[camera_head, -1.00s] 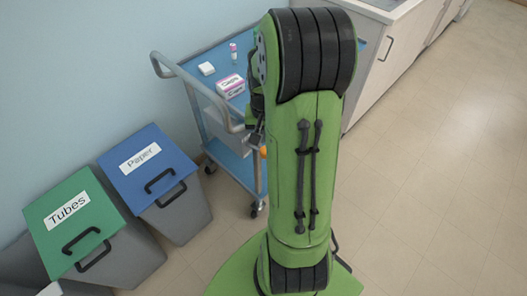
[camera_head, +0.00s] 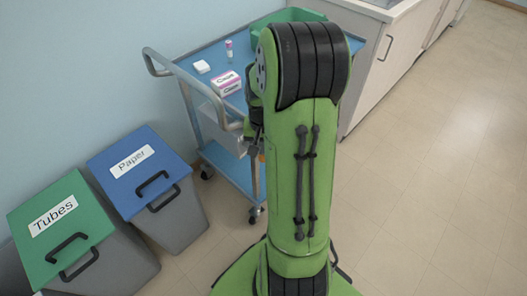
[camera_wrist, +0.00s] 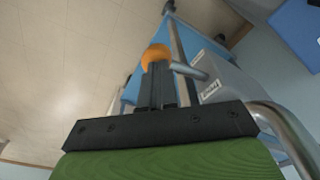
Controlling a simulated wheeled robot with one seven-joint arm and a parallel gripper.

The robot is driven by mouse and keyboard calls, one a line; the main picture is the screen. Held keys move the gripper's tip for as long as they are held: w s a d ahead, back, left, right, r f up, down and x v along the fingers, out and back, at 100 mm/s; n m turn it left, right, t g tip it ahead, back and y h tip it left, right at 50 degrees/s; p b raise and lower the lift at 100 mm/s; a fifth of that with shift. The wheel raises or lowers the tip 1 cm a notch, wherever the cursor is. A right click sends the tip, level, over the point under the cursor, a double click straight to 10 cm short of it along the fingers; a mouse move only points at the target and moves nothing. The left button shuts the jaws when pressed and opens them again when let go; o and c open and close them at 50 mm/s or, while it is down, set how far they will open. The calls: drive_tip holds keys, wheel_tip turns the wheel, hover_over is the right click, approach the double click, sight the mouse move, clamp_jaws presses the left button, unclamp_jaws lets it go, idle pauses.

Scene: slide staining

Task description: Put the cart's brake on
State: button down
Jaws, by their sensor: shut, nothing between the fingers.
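The cart (camera_head: 190,67) has blue shelves and a grey tubular frame and stands against the wall, partly hidden behind my arm in the head view. An orange knob (camera_wrist: 156,56), which looks like the end of the brake lever, shows in the wrist view just beyond my fingertips. My gripper (camera_wrist: 157,72) is shut with nothing between its fingers. Its tips are at or very close to the knob; I cannot tell whether they touch. In the head view my gripper is mostly hidden by my arm, and the knob cannot be made out clearly.
On the cart's top are a labelled box (camera_head: 227,83), a white block (camera_head: 202,67), a small tube (camera_head: 229,50) and a green tray (camera_head: 284,17). A blue Paper bin (camera_head: 133,165) and a green Tubes bin (camera_head: 60,215) stand left. Open floor (camera_head: 430,180) lies right.

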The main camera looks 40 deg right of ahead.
wheel_tip(320, 180, down, 3)
drive_tip(key=shift+r+b, duration=0.1)
drive_tip(key=shift+b, duration=0.45)
drive_tip(key=shift+s+a+r, duration=0.3)
drive_tip(key=shift+s+a, duration=0.25)
drive_tip(key=shift+a, duration=0.05)
drive_tip(key=shift+s+a+r, duration=0.25)
drive_tip(key=shift+s+a, duration=0.25)
drive_tip(key=shift+a, duration=0.05)
wheel_tip(320, 180, up, 16)
drive_tip(key=p, duration=0.7)
hover_over(263, 159)
drive_tip(key=s+a, duration=0.2)
drive_tip(key=shift+a+f, duration=0.15)
drive_tip(key=shift+f, duration=0.05)
